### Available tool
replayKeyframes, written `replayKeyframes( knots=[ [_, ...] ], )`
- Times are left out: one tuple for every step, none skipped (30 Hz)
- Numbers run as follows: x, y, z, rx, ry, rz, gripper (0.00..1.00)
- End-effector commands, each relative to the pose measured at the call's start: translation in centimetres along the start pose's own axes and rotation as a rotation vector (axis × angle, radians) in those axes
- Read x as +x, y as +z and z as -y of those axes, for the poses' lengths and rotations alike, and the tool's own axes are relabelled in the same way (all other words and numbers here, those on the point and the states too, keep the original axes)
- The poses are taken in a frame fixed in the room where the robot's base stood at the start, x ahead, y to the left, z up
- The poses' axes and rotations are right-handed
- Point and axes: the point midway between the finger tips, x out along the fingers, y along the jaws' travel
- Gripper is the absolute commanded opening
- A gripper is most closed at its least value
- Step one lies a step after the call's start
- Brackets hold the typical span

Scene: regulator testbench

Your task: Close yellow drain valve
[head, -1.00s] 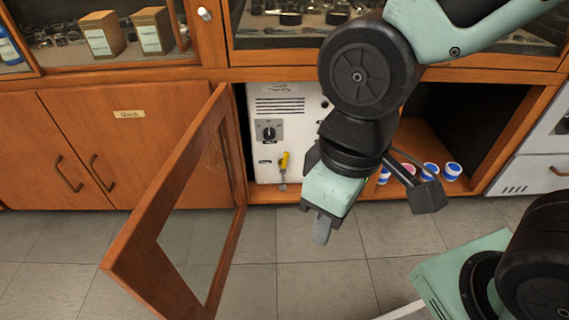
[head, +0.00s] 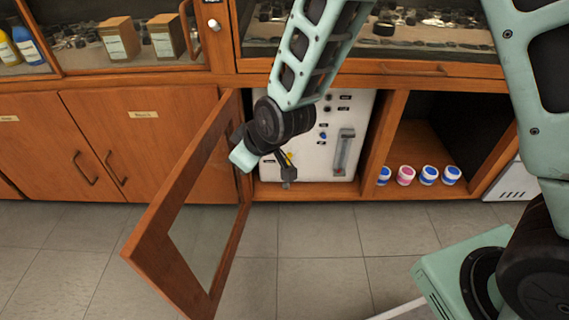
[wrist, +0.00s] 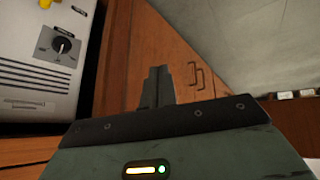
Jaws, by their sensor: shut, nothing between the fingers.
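The white testbench unit (head: 345,115) stands inside the open cabinet, and my arm covers its left part in the head view. A small bit of the yellow drain valve (head: 289,158) shows beside my wrist in the head view. In the wrist view the yellow valve (wrist: 42,2) is cut off at the top left edge, above a black dial (wrist: 63,45). My gripper (wrist: 157,80) is shut and empty. It points left, away from the valve, towards the cabinet doors.
An open glass-panelled door (head: 185,210) stands out into the room just left of my gripper. Several small jars, one a pink jar (head: 405,175), line the shelf at right. A wooden divider (head: 380,140) separates the bays. The floor in front is clear.

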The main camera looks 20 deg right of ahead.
Motion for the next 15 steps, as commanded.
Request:
replayKeyframes(
  knots=[
    [1.4, -0.1, -1.0, -0.016, 0.029, -0.023, 0.00],
    [2.1, -0.2, -1.6, -0.030, 0.051, -0.042, 0.00],
    [3.1, -0.3, -2.5, -0.047, 0.079, -0.065, 0.00],
    [3.8, -0.4, -3.0, -0.061, 0.100, -0.082, 0.00],
    [4.4, -0.4, -3.6, -0.075, 0.121, -0.097, 0.00],
    [5.2, -0.3, -4.3, -0.093, 0.148, -0.115, 0.00],
    [5.8, -0.3, -4.8, -0.107, 0.169, -0.128, 0.00],
    [6.3, -0.2, -5.3, -0.121, 0.189, -0.141, 0.00],
    [6.9, -0.1, -6.0, -0.139, 0.216, -0.158, 0.00],
    [7.4, 0.1, -6.5, -0.155, 0.237, -0.168, 0.00],
    [8.1, 0.4, -6.9, -0.169, 0.258, -0.178, 0.00],
    [9.1, 0.9, -7.5, -0.190, 0.286, -0.191, 0.00],
    [9.7, 1.2, -7.9, -0.206, 0.307, -0.201, 0.00],
    [10.2, 1.6, -8.3, -0.223, 0.329, -0.211, 0.00],
    [11.0, 2.1, -8.9, -0.246, 0.360, -0.224, 0.00]
  ],
)
